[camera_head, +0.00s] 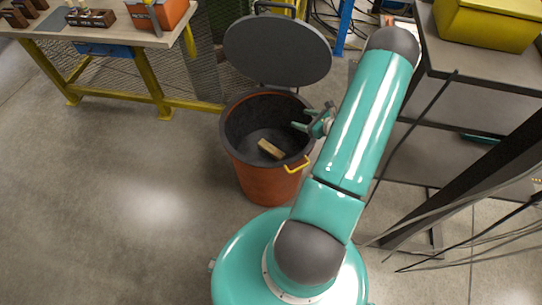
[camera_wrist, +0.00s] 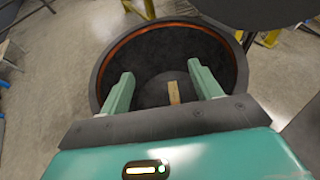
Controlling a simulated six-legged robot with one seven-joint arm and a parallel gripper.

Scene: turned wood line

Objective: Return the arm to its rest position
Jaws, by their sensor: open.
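My gripper (camera_head: 313,122) is at the right part of the mouth of an orange bin, with my teal arm reaching over from the right. In the wrist view my gripper (camera_wrist: 160,85) has its two teal fingers wide apart with nothing between them, over the bin's mouth. The orange bin (camera_head: 262,183) stands on the floor with its dark inside facing up; its rim (camera_wrist: 238,50) also shows in the wrist view. A small wooden block (camera_head: 270,149) lies inside the bin, and it also shows in the wrist view (camera_wrist: 174,92), below the fingers.
The bin's round grey lid (camera_head: 277,48) stands open behind it. A yellow-legged workbench (camera_head: 150,38) is at the upper left. A grey shelf unit (camera_head: 470,65) with a yellow box (camera_head: 488,22) stands at the right, close to my arm. Cables hang at the right. The left floor is clear.

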